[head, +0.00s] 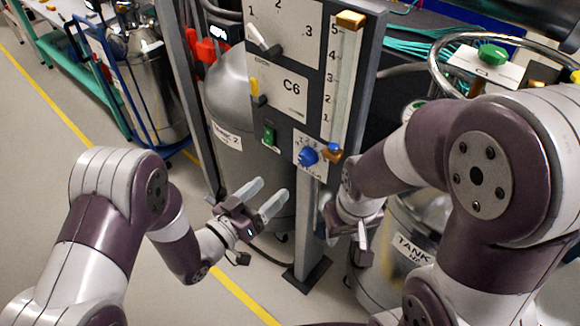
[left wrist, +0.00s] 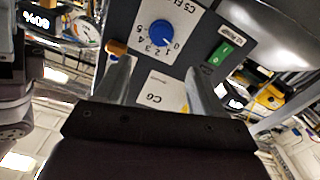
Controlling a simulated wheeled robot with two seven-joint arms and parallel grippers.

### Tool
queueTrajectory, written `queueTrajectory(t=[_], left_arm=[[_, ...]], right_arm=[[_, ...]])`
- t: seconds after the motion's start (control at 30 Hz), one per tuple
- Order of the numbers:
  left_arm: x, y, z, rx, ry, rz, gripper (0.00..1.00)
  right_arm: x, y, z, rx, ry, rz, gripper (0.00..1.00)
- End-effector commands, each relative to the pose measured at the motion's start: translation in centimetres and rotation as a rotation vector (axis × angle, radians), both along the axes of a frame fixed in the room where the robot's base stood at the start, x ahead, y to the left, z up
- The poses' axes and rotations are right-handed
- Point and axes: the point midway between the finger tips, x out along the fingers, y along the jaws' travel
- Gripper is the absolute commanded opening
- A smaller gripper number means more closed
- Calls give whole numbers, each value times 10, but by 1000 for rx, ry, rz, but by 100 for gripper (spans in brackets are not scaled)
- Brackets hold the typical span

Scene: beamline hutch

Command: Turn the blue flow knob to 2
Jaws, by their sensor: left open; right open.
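The blue flow knob (head: 308,156) sits on a white numbered dial plate low on the grey panel (head: 318,116). In the left wrist view the blue knob (left wrist: 162,34) shows with digits beside it; its exact setting is too small to read. My left gripper (head: 273,188) is open and empty, below and left of the knob in the head view, with its fingers pointing toward the panel. In the left wrist view its two fingers (left wrist: 158,74) stand apart, with the knob beyond them, not touched. My right gripper (head: 347,238) is open, low beside the panel post, partly hidden by my arm.
A green switch (head: 269,135), a yellow lever (head: 257,92) and a white-handled selector (head: 264,40) are on the panel. Metal tanks (head: 238,105) stand behind and right (head: 402,262). Floor is free at left.

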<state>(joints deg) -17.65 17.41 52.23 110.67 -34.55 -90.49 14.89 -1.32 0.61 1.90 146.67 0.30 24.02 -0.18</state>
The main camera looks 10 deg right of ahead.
Motion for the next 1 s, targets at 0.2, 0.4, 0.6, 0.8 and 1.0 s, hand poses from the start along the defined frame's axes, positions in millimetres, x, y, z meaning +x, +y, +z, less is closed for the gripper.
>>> queueTrajectory(t=[0.2,0.4,0.6,0.8,1.0], left_arm=[[32,-43,1,2,-1,-2,69],[59,-77,0,4,0,0,69],[71,-91,0,4,1,2,69],[72,-91,-1,4,2,3,69],[72,-91,-1,4,2,3,17]], right_arm=[[0,0,6,0,0,0,43],[0,0,10,0,0,0,43],[0,0,11,0,0,0,43],[0,0,10,0,0,0,43],[0,0,10,0,0,0,43]])
